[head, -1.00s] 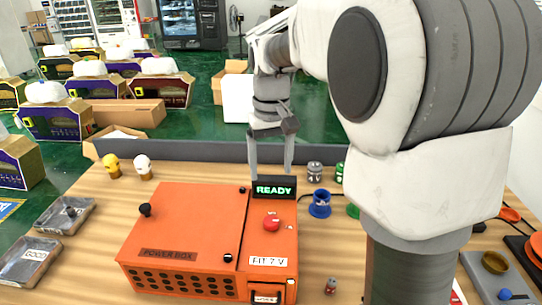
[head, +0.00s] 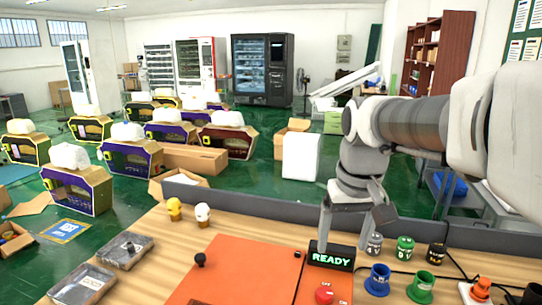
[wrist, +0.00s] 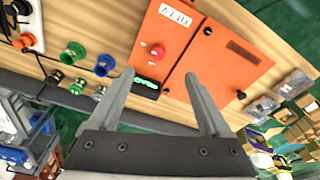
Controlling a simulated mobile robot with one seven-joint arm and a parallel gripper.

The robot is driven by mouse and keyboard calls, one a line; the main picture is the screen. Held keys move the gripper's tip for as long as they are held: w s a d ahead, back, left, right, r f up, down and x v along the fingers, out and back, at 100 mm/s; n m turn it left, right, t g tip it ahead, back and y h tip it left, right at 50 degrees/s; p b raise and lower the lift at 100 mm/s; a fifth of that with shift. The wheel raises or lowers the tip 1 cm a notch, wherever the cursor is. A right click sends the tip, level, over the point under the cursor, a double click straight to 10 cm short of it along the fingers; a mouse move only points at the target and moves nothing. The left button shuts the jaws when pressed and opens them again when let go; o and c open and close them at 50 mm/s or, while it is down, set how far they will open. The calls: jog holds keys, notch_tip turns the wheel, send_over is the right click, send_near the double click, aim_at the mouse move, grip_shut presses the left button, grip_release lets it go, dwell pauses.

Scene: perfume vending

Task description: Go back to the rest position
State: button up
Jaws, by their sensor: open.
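My gripper (head: 345,215) is over the back part of the wooden table, pointing down, with its two fingers apart and nothing between them. In the head view its fingertips are near the black box with the green READY display (head: 331,257); I cannot tell the exact gap. The wrist view shows the same open fingers (wrist: 158,85), with the READY display (wrist: 146,87) beyond them. The orange power box (head: 240,275) lies in front of the gripper, with a red button (head: 324,294) on its top.
A blue spool (head: 378,280) and a green spool (head: 421,287) stand right of the display. Small cans (head: 405,248) stand along the back edge. Yellow (head: 174,208) and white (head: 203,214) figures and grey trays (head: 83,286) are at left. A low grey barrier (head: 250,213) runs behind.

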jog(key=s+f+t, duration=0.3)
jog(key=s, duration=1.1)
jog(key=shift+t, duration=0.4)
